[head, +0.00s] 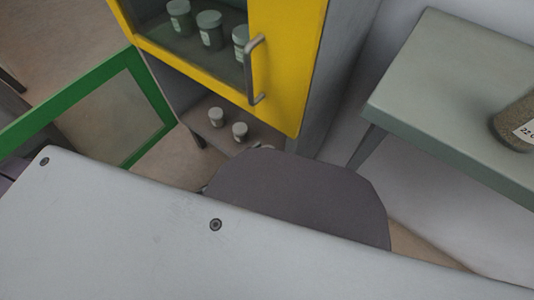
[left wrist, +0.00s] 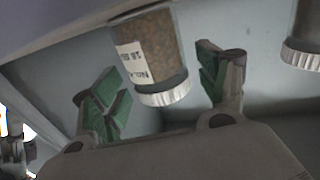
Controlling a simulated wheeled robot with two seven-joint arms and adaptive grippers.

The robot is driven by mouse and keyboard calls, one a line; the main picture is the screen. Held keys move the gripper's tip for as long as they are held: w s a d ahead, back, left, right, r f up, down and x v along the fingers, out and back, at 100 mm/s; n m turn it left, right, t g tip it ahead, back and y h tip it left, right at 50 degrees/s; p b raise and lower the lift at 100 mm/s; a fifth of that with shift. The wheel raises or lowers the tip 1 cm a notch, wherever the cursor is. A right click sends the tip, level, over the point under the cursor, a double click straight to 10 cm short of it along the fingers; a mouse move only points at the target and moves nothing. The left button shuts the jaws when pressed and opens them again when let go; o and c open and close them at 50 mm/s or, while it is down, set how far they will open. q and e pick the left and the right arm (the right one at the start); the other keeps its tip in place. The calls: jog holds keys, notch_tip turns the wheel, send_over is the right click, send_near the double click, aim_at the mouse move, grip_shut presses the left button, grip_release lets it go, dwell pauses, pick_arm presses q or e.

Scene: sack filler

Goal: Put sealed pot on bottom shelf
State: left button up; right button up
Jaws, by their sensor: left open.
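In the left wrist view a pot (left wrist: 150,45) with brown contents, a white label and a ribbed pale lid appears upside down. My left gripper (left wrist: 158,82) is open, its green-padded fingers on either side of this pot with gaps showing. A second pot (left wrist: 303,35) is partly in view at the right edge. In the head view two small lidded pots (head: 216,116) (head: 240,131) stand on the bottom shelf (head: 195,116) of the cabinet.
The yellow upper door (head: 285,70) with a bar handle is shut over several pots (head: 210,28). The green-framed lower door (head: 150,85) stands open to the left. A grey-green table (head: 440,90) on the right holds a labelled jar (head: 518,125).

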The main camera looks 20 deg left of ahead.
pick_arm(q)
jog(key=p+v, duration=0.3)
jog(key=v, duration=0.7)
jog(key=shift+s+a, duration=0.2)
pick_arm(e)
jog(key=shift+s+d+r+h, duration=0.1)
jog(key=shift+d+r+h, duration=0.05)
jog(key=shift+r, duration=0.65)
jog(key=shift+s+d+r+h, duration=0.1)
jog(key=shift+r+h, duration=0.05)
jog(key=shift+r, duration=0.65)
pick_arm(q)
jog(key=w+d+n+g+y, duration=0.2)
jog(key=d+n+g+y, duration=0.1)
jog(key=d, duration=0.2)
jog(key=s+d+r+n+g+y, duration=0.1)
jog(key=s+d+r+g+y, duration=0.1)
jog(key=s+g, duration=0.3)
jog(key=shift+s+r+n+g, duration=0.35)
jog(key=shift+r+g, duration=0.15)
jog(key=shift+r, duration=0.2)
pick_arm(e)
jog(key=shift+d, duration=0.1)
dwell(0.3)
